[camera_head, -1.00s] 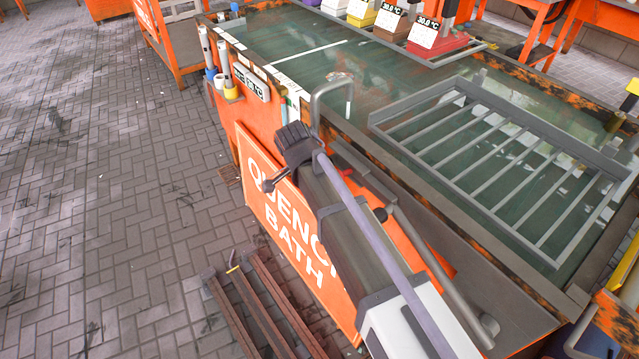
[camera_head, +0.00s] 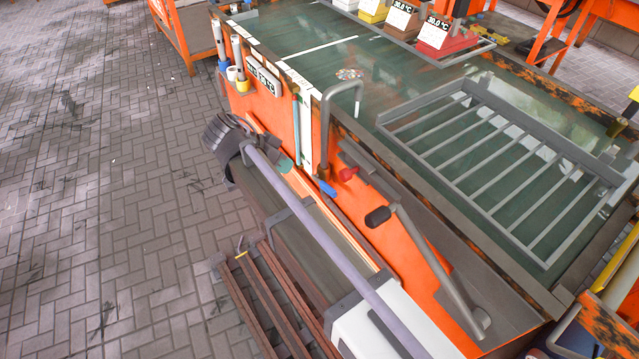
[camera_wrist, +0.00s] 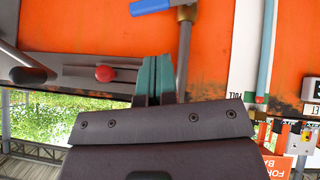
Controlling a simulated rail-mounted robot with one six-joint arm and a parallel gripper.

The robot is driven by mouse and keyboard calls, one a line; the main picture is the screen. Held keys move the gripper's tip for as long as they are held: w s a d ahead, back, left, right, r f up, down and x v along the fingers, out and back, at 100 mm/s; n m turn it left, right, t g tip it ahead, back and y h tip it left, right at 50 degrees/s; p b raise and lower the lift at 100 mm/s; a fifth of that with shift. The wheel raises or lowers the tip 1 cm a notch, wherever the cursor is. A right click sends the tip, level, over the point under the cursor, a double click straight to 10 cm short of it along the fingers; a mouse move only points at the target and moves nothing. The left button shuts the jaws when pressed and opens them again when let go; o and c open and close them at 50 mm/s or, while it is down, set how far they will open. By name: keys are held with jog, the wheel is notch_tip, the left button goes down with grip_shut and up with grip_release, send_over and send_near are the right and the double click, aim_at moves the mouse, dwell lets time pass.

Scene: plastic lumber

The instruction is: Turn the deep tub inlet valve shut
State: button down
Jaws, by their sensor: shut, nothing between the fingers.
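The deep tub, an orange tank with dark green liquid (camera_head: 400,80), fills the middle of the head view. A bent grey pipe (camera_head: 326,125) hooks over its rim. At the pipe's lower end is a valve with a blue lever handle (camera_head: 326,188). In the wrist view the blue handle (camera_wrist: 152,6) shows at the top edge, pointing left from a brass fitting on the pipe (camera_wrist: 184,55). My gripper (camera_wrist: 157,62) has its teal fingers together and empty, close beside the pipe in the picture and below the handle. Its fingers are small in the head view (camera_head: 286,164).
A red knob (camera_head: 348,173) and a long grey lever with a black grip (camera_head: 378,216) are on the tub's orange side. A grey rack (camera_head: 500,160) lies over the tub. Brown rails (camera_head: 262,305) lie on the paving at lower left. Open paving lies left.

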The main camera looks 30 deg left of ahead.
jog(key=w+r+h, duration=0.1)
jog(key=r, duration=0.1)
jog(key=b, duration=0.7)
send_over(322, 183)
jog(key=s, duration=0.2)
notch_tip(322, 183, down, 8)
jog(key=f+b, duration=0.1)
jog(key=d+f+b, duration=0.1)
jog(key=f+b, duration=0.1)
jog(key=shift+s+f+t, duration=0.1)
jog(key=shift+t, duration=0.2)
